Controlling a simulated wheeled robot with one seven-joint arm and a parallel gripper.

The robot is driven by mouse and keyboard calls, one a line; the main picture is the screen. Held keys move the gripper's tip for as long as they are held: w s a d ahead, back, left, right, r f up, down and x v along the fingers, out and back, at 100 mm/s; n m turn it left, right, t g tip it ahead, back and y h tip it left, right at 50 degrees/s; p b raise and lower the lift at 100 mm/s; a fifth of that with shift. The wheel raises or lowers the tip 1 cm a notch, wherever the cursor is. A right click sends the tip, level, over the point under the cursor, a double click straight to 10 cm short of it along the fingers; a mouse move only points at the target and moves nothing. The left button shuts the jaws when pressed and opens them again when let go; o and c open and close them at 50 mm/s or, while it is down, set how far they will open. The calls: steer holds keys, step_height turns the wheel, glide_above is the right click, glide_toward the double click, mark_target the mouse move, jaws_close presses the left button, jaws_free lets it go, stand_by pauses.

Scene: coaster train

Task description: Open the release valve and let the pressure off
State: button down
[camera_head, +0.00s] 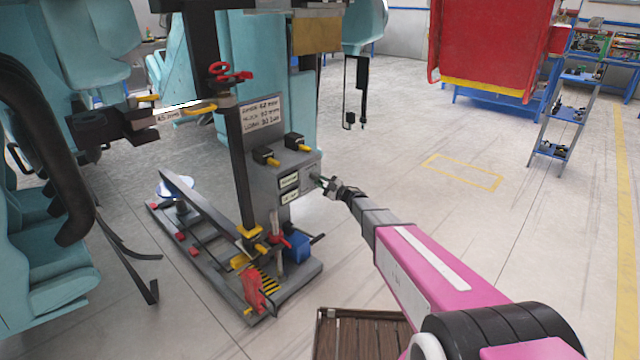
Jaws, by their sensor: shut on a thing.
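A grey control box (285,178) with labels and two black, yellow-tipped fittings stands on a long floor-level test rig. My gripper (322,182) reaches in from the right to the box's right side. Its jaws are shut on a small part there, mostly hidden by the fingers, with a bit of green showing. I cannot tell for sure whether this part is the release valve. A red-handled fitting (277,232) sits low on the rig beside a blue block (297,246), apart from my gripper. A red lever (254,290) stands at the rig's front end.
Teal coaster seats (45,255) with black restraints fill the left. A red clamp handle (230,74) sits on the rig's dark post. A wooden slatted platform (360,335) lies at the bottom. A shelf cart (562,125) stands right. The floor on the right is open.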

steer(key=shift+r+n, duration=0.25)
steer(key=shift+n, duration=0.15)
stand_by(0.4)
steer(key=c, duration=1.1)
jaws_free()
steer(key=shift+c, duration=0.2)
steer(key=shift+f, duration=0.1)
steer(key=v, duration=1)
steer(key=shift+s+d, duration=0.2)
steer(key=shift+d, duration=0.15)
